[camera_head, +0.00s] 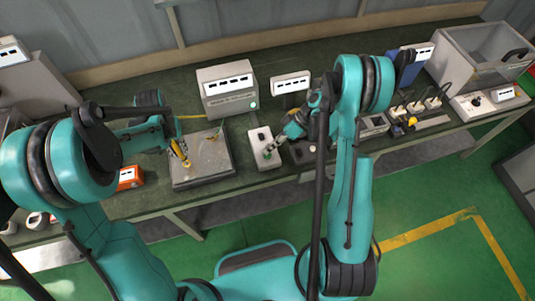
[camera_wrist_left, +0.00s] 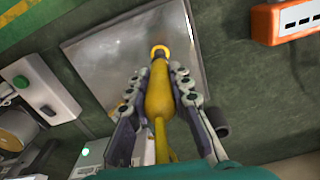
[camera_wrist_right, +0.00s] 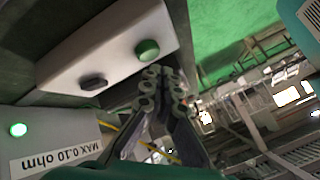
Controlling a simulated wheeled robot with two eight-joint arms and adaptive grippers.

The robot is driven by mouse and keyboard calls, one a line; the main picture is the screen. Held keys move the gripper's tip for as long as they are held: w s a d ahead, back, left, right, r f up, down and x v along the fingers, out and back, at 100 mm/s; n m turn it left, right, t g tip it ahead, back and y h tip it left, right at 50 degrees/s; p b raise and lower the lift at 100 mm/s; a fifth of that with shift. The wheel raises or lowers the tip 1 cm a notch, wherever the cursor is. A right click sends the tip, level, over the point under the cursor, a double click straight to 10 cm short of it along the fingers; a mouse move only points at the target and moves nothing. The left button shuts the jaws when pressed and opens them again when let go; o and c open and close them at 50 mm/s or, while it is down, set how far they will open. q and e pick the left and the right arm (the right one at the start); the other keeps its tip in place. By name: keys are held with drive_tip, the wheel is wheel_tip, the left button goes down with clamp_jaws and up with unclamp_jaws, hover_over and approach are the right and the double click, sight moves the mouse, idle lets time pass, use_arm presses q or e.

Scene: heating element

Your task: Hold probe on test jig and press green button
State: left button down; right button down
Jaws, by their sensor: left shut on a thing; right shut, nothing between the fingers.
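My left gripper (camera_wrist_left: 163,75) is shut on the yellow probe (camera_wrist_left: 160,97). The probe's ringed end points at the grey metal plate of the test jig (camera_wrist_left: 95,55); I cannot tell if it touches. The probe also shows over the jig's left part in the head view (camera_head: 180,152). A white button box (camera_wrist_right: 110,45) stands right of the jig in the head view. It carries a green button (camera_wrist_right: 147,50) and a dark button (camera_wrist_right: 93,82). My right gripper (camera_wrist_right: 163,76) is shut and empty, its fingertips close beside the green button; contact is unclear.
A grey meter (camera_head: 228,92) with a lit green lamp (camera_wrist_right: 18,129) stands behind the jig. An orange box (camera_head: 130,177) is left of the jig. A small display (camera_head: 291,84) stands behind the button box. Sockets and a clear-lidded case (camera_head: 480,55) are at the right.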

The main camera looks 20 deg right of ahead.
drive_tip(key=shift+f, duration=0.1)
idle(0.7)
drive_tip(key=shift+f, duration=0.3)
drive_tip(key=shift+f, duration=0.5)
idle(0.7)
drive_tip(key=shift+r, duration=0.95)
drive_tip(key=shift+r, duration=2.5)
